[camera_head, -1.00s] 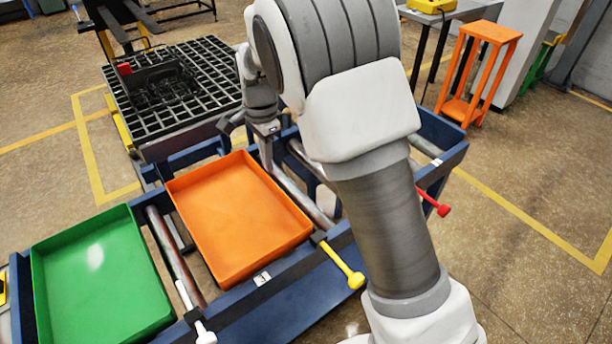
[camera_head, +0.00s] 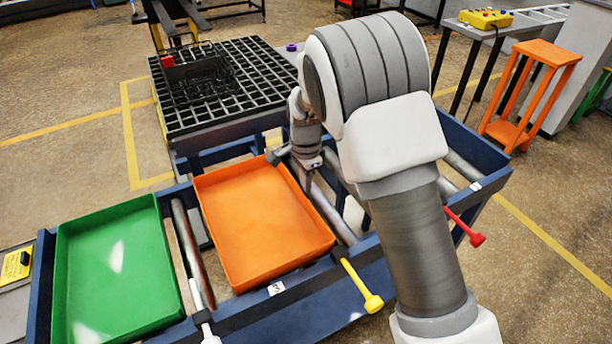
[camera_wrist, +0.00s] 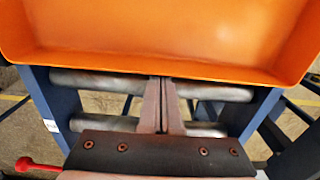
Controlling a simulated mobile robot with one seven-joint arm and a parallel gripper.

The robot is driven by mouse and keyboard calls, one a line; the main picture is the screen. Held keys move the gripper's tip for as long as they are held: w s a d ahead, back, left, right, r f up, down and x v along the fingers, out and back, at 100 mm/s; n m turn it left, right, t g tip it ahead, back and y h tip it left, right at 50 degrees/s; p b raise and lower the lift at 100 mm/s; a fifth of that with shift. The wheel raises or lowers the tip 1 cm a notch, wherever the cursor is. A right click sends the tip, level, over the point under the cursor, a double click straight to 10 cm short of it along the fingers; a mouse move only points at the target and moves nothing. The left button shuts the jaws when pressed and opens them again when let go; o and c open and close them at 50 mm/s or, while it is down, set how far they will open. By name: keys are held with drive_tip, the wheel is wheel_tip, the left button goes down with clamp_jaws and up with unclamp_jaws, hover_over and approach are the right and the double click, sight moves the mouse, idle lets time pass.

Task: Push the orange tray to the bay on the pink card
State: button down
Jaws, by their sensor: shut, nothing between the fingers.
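The orange tray (camera_head: 262,222) sits in a bay of the blue roller rack, right of the green tray, above the label 3. In the wrist view the orange tray (camera_wrist: 160,45) fills the top. My gripper (camera_head: 304,182) is at the tray's right side in the head view, pointing down and partly hidden by my arm. In the wrist view the fingertips (camera_wrist: 161,84) are together and empty, close to the tray's near wall. I cannot tell whether they touch it. No pink card shows in these frames; my arm hides part of the rack.
The green tray (camera_head: 115,265) lies left of the orange one. Yellow (camera_head: 372,302), white (camera_head: 208,335) and red (camera_head: 477,240) handles stick out along the front. Bare rollers (camera_head: 462,166) show at the rack's right. A black grid table (camera_head: 215,85) stands behind.

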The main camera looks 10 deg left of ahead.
drive_tip(key=shift+f, duration=0.7)
